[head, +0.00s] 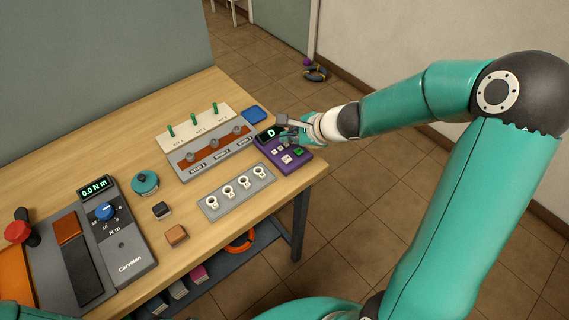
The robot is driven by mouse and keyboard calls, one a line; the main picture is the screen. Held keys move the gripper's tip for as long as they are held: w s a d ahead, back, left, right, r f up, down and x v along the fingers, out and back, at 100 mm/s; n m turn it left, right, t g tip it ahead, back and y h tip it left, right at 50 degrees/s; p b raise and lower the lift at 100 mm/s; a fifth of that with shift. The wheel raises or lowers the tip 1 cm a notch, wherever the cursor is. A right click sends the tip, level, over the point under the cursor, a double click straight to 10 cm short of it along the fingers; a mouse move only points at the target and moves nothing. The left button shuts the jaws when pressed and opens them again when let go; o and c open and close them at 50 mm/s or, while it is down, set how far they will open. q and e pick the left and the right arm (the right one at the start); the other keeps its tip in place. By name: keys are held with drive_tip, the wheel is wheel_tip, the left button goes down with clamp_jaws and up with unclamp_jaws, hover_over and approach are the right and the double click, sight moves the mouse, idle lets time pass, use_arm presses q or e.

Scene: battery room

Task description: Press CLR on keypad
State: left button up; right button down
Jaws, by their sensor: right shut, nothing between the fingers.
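The keypad (286,166) is a purple box near the right end of the wooden table, with a small dark display (267,134) showing a green "D". Several small keys show on its face, one of them green (299,152); their labels are too small to read. My right gripper (286,127) is shut and empty, over the upper part of the keypad. It covers some of the keypad there, and I cannot tell whether its tips touch a key. My left gripper is not in view.
A grey strip with several white round pieces (238,191) lies in front. A blue pad (254,115) lies behind. A torque device (127,255) is at the left. The table's right edge is close to the keypad.

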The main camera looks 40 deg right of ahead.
drive_tip(key=b, duration=0.3)
hover_over(288, 160)
wheel_tip(288, 160, down, 4)
drive_tip(key=shift+f, duration=0.25)
drive_tip(key=shift+f+b, duration=0.7)
drive_tip(key=shift+b, duration=0.2)
drive_tip(key=shift+f, duration=0.1)
drive_tip(key=shift+f+b, duration=0.25)
drive_tip(key=shift+b, duration=0.2)
drive_tip(key=shift+f+b, duration=0.45)
drive_tip(key=shift+b, duration=0.1)
idle(0.7)
drive_tip(key=shift+r, duration=0.15)
drive_tip(key=shift+r+p, duration=0.75)
drive_tip(key=shift+p, duration=0.05)
drive_tip(key=shift+r, duration=0.1)
